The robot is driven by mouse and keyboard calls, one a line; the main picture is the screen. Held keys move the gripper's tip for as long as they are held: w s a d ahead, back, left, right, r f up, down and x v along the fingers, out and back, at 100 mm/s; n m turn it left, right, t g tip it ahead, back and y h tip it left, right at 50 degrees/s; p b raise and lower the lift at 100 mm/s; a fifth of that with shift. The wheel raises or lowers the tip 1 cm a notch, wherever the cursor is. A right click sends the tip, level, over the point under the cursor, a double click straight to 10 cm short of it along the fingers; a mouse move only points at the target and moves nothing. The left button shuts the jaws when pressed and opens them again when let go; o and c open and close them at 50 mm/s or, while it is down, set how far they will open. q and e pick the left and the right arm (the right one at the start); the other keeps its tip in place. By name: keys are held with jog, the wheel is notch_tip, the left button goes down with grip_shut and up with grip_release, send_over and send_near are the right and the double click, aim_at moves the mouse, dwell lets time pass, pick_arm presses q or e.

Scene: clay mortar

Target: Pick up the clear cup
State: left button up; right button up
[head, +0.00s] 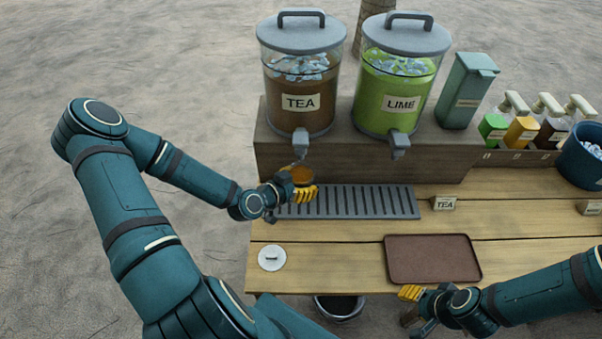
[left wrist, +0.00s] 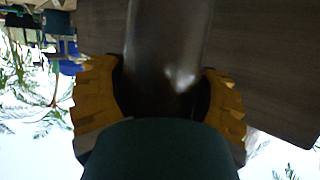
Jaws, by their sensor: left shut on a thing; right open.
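My left gripper (head: 302,193) is over the drip grate, just below the spigot of the TEA dispenser. Its yellow fingers are shut on the clear cup (head: 303,174), which shows amber-brown above the fingers. In the left wrist view the cup (left wrist: 168,50) stands between the two yellow fingers (left wrist: 162,100) as a see-through, greyish shape. The fingers hide its lower part in the head view, and I cannot tell whether its base touches the grate. My right gripper (head: 411,308) is open and empty at the table's front edge, below the brown tray.
The TEA dispenser (head: 301,90) and LIME dispenser (head: 395,95) stand on a wooden riser (head: 360,160) behind the drip grate (head: 380,204). A brown tray (head: 433,259) lies at front right and a white disc (head: 272,257) at front left. Pump bottles and a blue bucket (head: 578,160) are at right.

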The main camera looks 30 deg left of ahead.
pick_arm(q)
jog(key=s+d+p, duration=0.7)
jog(key=s+d, duration=0.1)
jog(key=s, duration=0.4)
jog(key=shift+s, duration=0.4)
pick_arm(e)
notch_tip(320, 180, up, 8)
jog(key=shift+d, duration=0.2)
jog(key=shift+f, duration=0.1)
